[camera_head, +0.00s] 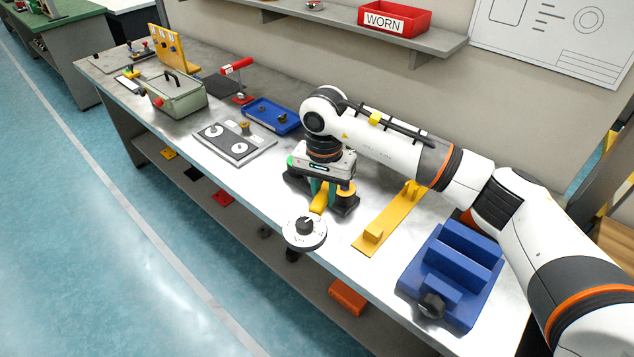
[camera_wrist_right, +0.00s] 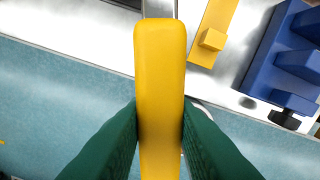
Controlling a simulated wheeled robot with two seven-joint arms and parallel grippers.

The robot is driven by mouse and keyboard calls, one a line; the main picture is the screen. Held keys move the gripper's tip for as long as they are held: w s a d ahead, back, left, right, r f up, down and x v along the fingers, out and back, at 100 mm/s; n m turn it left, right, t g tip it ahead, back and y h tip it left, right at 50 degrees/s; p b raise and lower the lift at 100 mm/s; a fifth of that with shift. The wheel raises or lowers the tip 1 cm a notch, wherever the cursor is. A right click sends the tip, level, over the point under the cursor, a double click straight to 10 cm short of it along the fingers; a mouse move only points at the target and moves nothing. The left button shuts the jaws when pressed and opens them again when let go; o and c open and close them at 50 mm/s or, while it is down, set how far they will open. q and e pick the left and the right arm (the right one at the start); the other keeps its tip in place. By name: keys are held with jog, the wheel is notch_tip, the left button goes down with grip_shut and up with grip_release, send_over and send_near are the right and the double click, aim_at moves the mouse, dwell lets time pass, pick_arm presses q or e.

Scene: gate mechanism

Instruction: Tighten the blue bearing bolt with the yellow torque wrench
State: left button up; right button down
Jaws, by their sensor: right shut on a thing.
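My right gripper (camera_head: 321,192) is over the front part of the workbench with its green fingers shut on a yellow handle, the yellow torque wrench (camera_head: 318,204). In the right wrist view, the wrench's yellow handle (camera_wrist_right: 160,75) lies between the two green fingers (camera_wrist_right: 160,140), and a grey shaft runs from its far end out of the picture. In the head view, my wrist hides most of the wrench and part of a dark block (camera_head: 347,203) with an orange-yellow round part. I cannot make out the blue bearing bolt. My left gripper is not in view.
A white dial (camera_head: 304,232) with a black knob sits at the bench's front edge. A yellow bracket plate (camera_head: 388,222) and a blue vise-like block (camera_head: 470,258) lie to the right. A grey plate (camera_head: 234,143) and a blue tray (camera_head: 285,121) lie to the left.

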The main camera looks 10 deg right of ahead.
jog(key=shift+f+b, duration=0.3)
jog(key=shift+f, duration=0.35)
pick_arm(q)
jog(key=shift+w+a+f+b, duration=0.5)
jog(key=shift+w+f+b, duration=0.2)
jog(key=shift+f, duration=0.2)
pick_arm(e)
notch_tip(320, 180, down, 4)
jog(key=shift+r, duration=0.15)
pick_arm(q)
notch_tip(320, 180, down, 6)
jog(key=b, duration=0.5)
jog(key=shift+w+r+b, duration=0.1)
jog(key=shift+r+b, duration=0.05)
jog(key=shift+b, duration=0.15)
pick_arm(e)
jog(key=s+d+n, duration=0.2)
jog(key=d+n, duration=0.4)
jog(key=d, duration=0.2)
jog(key=shift+s+d+n, duration=0.25)
jog(key=shift+d+n, duration=0.15)
